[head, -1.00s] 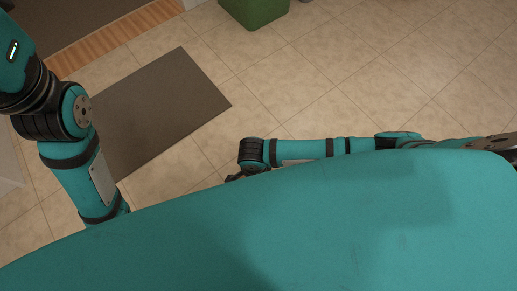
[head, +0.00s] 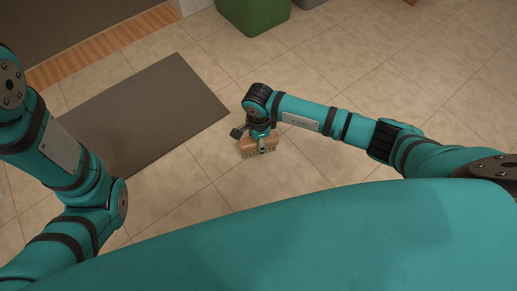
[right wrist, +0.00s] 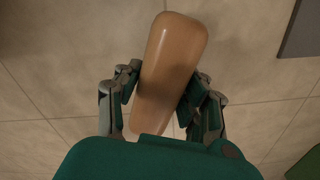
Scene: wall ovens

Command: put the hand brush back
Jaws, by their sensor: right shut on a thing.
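The hand brush (head: 250,148) has a light brown wooden body with bristles at its lower edge in the head view. My right gripper (head: 262,146) is shut on it and holds it over the tiled floor. In the right wrist view the brush's smooth wooden body (right wrist: 175,55) is tilted between the two fingers of the right gripper (right wrist: 163,92), and its lower end is partly hidden by my wrist. My left arm comes in at the left of the head view, but its gripper is out of the picture.
A grey-brown mat (head: 150,110) lies on the tiled floor left of the brush. A green bin (head: 254,14) stands at the top, with a grey container (head: 309,3) beside it. The tiled floor to the right of the bin is mostly clear.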

